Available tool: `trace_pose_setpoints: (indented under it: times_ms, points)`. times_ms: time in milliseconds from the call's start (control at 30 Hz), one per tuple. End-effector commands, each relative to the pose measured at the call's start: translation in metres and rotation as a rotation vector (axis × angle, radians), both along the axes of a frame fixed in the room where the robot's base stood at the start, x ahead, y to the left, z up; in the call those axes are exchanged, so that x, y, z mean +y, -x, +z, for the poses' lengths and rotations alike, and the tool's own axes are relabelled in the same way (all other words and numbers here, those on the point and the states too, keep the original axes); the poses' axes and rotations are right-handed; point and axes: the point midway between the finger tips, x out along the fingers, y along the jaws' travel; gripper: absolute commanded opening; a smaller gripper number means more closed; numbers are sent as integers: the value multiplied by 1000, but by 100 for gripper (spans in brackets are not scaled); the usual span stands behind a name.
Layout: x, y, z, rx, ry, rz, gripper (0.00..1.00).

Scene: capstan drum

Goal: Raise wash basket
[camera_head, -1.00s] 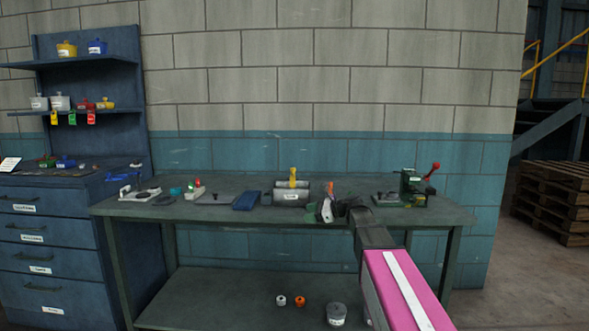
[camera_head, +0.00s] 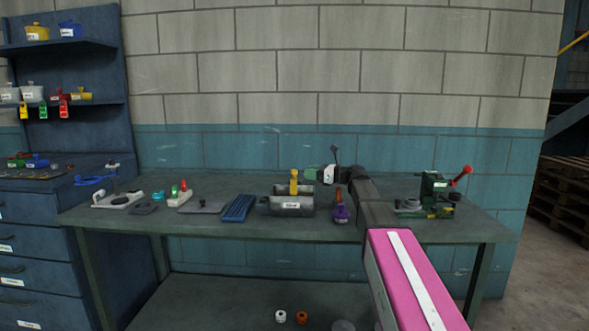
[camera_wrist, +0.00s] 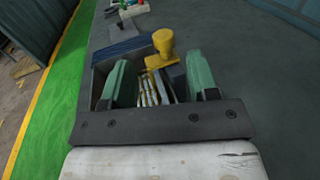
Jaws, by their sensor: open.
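A grey open-topped tank (camera_head: 291,208) with a white label stands on the bench, and a yellow knobbed handle (camera_head: 294,182) rises from it. In the wrist view the handle (camera_wrist: 163,45) stands at the tank's far side, beyond my fingers. Several pale slats or rods (camera_wrist: 148,90) show inside the tank; I cannot tell whether they belong to the basket. My gripper (camera_head: 312,174) is above and right of the tank, its green fingers pointing left. In the wrist view my gripper (camera_wrist: 160,75) is open, with nothing visibly held between its fingers. The basket's body is mostly hidden.
The bench (camera_head: 215,225) carries a blue ribbed block (camera_head: 238,207) left of the tank. A purple item (camera_head: 340,213) stands right of it, under my arm. A green machine with a red-knobbed lever (camera_head: 435,195) is at the right. A blue cabinet (camera_head: 30,240) adjoins the left.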

Motion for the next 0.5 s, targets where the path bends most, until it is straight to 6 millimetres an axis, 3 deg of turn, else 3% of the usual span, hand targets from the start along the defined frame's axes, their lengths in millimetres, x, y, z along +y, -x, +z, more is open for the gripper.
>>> trace_pose_setpoints:
  times_ms: [267,500]
  points:
    - [12,-4,0,1,-1,2,54]
    - [44,-14,1,1,-1,3,54]
